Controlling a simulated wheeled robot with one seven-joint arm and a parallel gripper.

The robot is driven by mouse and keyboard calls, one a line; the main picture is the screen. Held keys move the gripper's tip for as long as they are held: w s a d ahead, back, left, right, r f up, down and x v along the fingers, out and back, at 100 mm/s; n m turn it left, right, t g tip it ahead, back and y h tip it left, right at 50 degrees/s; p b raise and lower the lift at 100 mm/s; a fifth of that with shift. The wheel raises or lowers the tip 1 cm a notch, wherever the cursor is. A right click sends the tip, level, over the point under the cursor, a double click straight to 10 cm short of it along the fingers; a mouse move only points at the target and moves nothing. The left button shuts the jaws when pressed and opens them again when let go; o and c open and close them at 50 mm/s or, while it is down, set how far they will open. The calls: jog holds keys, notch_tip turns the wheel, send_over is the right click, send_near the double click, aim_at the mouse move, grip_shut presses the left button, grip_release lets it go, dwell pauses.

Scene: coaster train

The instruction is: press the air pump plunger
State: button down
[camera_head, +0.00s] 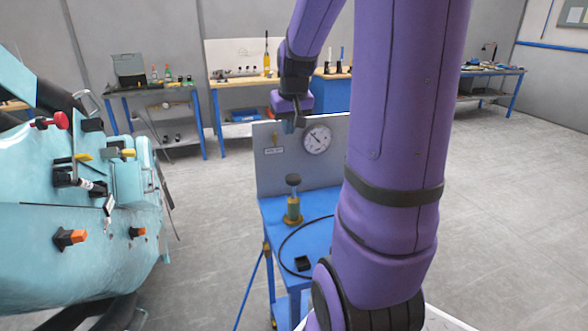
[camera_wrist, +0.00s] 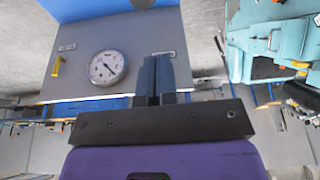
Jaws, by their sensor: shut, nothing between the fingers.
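The air pump (camera_head: 293,209) stands upright on the blue cart, with a yellowish body and base. Its plunger (camera_head: 293,180) is up, with a dark round knob on top and a short stem showing below it. My gripper (camera_head: 289,126) is above the plunger and clearly apart from it, in front of the grey panel. The fingers are shut together and empty; they also show in the wrist view (camera_wrist: 155,80). I cannot make out the pump in the wrist view.
A grey panel (camera_head: 265,180) with a round gauge (camera_head: 317,139) rises behind the pump. A black hose (camera_head: 284,250) and small black block (camera_head: 302,264) lie on the blue cart (camera_head: 275,215). The teal coaster train (camera_head: 100,225) is at left. Workbenches line the back wall.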

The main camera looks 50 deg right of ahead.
aim_at(295, 178)
jog(key=d, duration=0.1)
jog(key=d+f, duration=0.2)
jog(key=shift+d+m, duration=0.25)
jog(key=shift+m, duration=0.05)
jog(key=x, duration=0.8)
jog(key=s+x, duration=0.1)
jog(key=x, duration=0.3)
jog(key=shift+w+a+f, duration=0.1)
jog(key=shift+w+f, duration=0.05)
jog(key=shift+f, duration=0.85)
jog(key=shift+f, duration=0.1)
jog(key=shift+a+f, duration=0.1)
jog(key=shift+f, duration=2.6)
